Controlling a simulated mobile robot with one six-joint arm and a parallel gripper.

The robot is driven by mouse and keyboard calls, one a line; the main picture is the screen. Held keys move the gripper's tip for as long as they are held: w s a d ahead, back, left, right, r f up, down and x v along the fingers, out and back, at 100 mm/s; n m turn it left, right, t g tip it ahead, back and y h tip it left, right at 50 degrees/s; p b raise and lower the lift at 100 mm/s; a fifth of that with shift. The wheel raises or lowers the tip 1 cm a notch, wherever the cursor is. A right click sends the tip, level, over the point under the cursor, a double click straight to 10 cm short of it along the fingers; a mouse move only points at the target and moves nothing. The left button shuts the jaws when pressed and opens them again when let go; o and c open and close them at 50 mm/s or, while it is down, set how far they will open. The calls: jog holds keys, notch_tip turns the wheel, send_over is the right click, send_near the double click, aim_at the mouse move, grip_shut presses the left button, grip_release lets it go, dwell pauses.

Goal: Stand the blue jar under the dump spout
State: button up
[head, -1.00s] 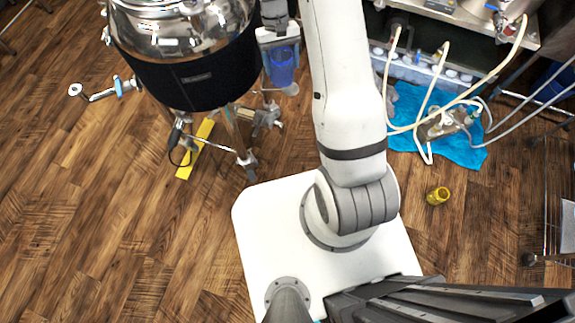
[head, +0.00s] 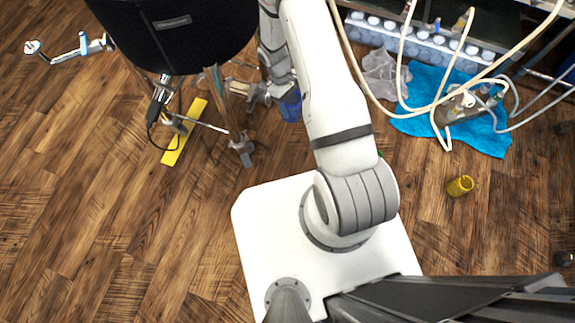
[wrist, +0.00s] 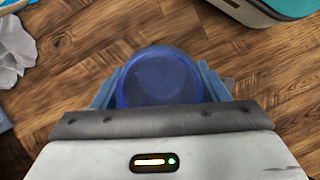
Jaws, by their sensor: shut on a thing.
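The blue jar (head: 290,107) is a translucent deep-blue vessel. My gripper (wrist: 160,86) is shut on it, with light-blue fingers on both sides. In the wrist view the jar (wrist: 160,72) shows as a round blue shape between the fingers. In the head view the jar hangs beside my arm, right of a metal valve (head: 252,92) under the dark-jacketed kettle (head: 185,30). I cannot tell for certain which fitting is the dump spout. The jar's height above the floor is unclear.
A kettle leg foot (head: 243,148) and a yellow strip (head: 186,133) are on the floor at left. A yellow jar (head: 460,186) lies at right. A blue mat (head: 485,137) with a pump and hoses, and a grey cloth (head: 383,75), are at upper right.

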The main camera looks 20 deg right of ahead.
jog(key=s+f+n+b, duration=0.1)
jog(key=f+b, duration=0.3)
jog(key=f, duration=0.6)
jog(key=s+a+f+n+b, duration=0.1)
jog(key=f+b, duration=0.4)
jog(key=f, duration=0.6)
jog(key=s+f+n+t+h+b, duration=0.1)
jog(key=f+b, duration=0.4)
jog(key=f, duration=0.5)
jog(key=shift+s+a+f+n, duration=0.1)
jog(key=shift+s+a+n, duration=0.15)
jog(key=shift+s, duration=0.15)
jog(key=shift+s+a+f+n, duration=0.1)
jog(key=shift+s+n, duration=0.15)
jog(key=shift+s, duration=0.15)
jog(key=shift+f, duration=0.2)
jog(key=o, duration=1.1)
